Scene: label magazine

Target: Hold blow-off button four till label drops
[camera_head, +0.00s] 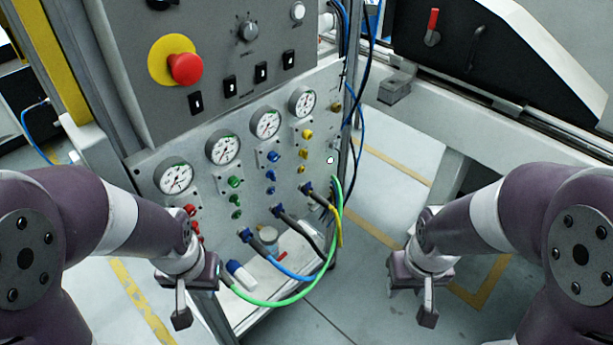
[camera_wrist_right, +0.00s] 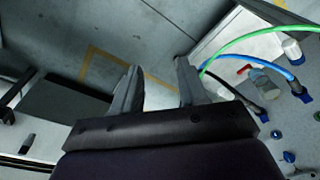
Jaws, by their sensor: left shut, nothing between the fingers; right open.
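The grey pneumatic panel (camera_head: 150,157) has several round gauges in a slanting row, with coloured fittings or buttons below each. Under the rightmost gauge (camera_head: 302,101) are small yellow ones (camera_head: 307,134); I cannot read any numbering. I cannot make out a label. My left gripper (camera_head: 181,318) is shut and empty, pointing down in front of the panel's lower left. My right gripper (camera_head: 428,318) hangs right of the panel, clear of it. In the right wrist view its fingers (camera_wrist_right: 157,90) are apart with nothing between them.
Green (camera_head: 290,300), blue and yellow hoses loop out from the panel's lower part. A red emergency stop (camera_head: 186,68) sits on the upper box. Open floor (camera_head: 375,205) lies between the panel and my right arm.

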